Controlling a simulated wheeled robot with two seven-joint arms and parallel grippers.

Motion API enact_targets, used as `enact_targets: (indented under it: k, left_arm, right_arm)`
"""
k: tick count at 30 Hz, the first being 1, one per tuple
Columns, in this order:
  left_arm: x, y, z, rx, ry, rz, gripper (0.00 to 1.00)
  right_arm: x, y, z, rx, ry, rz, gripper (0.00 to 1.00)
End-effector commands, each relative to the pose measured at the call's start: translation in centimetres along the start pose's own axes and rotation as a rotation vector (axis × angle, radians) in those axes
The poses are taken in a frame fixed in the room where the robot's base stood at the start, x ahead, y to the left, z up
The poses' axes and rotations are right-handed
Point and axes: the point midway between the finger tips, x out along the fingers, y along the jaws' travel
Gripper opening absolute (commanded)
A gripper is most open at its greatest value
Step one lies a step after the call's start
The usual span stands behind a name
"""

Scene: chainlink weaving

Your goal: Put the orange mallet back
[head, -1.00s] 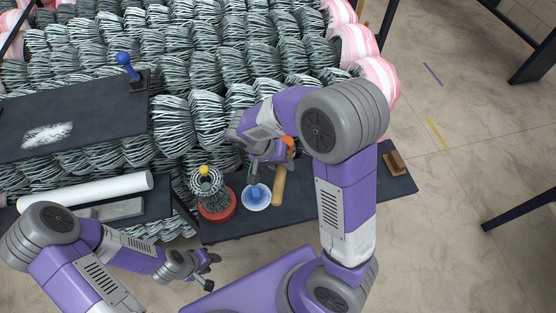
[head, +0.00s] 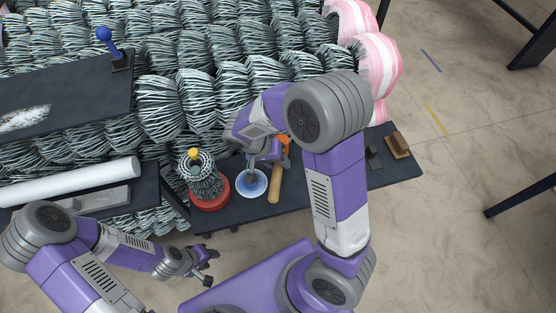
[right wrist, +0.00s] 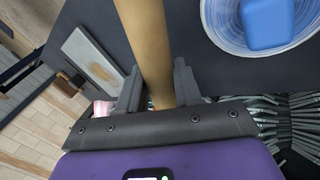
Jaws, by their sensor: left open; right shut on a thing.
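The orange mallet has an orange head (head: 284,143), partly hidden by my right gripper, and a tan wooden handle (head: 274,186) over the dark shelf. My right gripper (right wrist: 157,88) is shut on the mallet; in the right wrist view its fingers stand either side of the handle (right wrist: 147,40). I cannot tell whether the mallet touches the shelf. My left gripper (head: 207,268) is open and empty, low in the head view, in front of the shelf.
The dark shelf (head: 330,185) holds a blue-and-white dish (head: 244,192) with a blue block, a wire-wrapped spool on a red base (head: 211,205), and a brown wooden block (head: 398,145) at its right end. A white roll (head: 70,181) lies left. Wire coils fill the back.

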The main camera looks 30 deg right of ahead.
Motion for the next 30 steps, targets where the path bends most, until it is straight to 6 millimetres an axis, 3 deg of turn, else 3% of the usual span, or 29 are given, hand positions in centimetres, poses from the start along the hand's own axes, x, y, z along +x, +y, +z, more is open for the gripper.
enact_targets:
  k: [28, 29, 30]
  left_arm:
    - [1.0, -0.4, -0.1, 0.000, 0.000, 0.000, 0.43]
    - [1.0, -0.4, -0.1, 0.000, 0.000, 0.000, 0.43]
    - [0.9, -0.3, 0.0, 0.000, 0.000, 0.000, 0.43]
  right_arm:
    - [1.0, -0.5, 0.1, 0.000, 0.001, -0.001, 0.00]
    - [1.0, -0.5, 0.1, 0.000, 0.001, -0.001, 0.35]
    - [0.9, -0.5, 0.1, 0.000, 0.001, -0.001, 0.42]
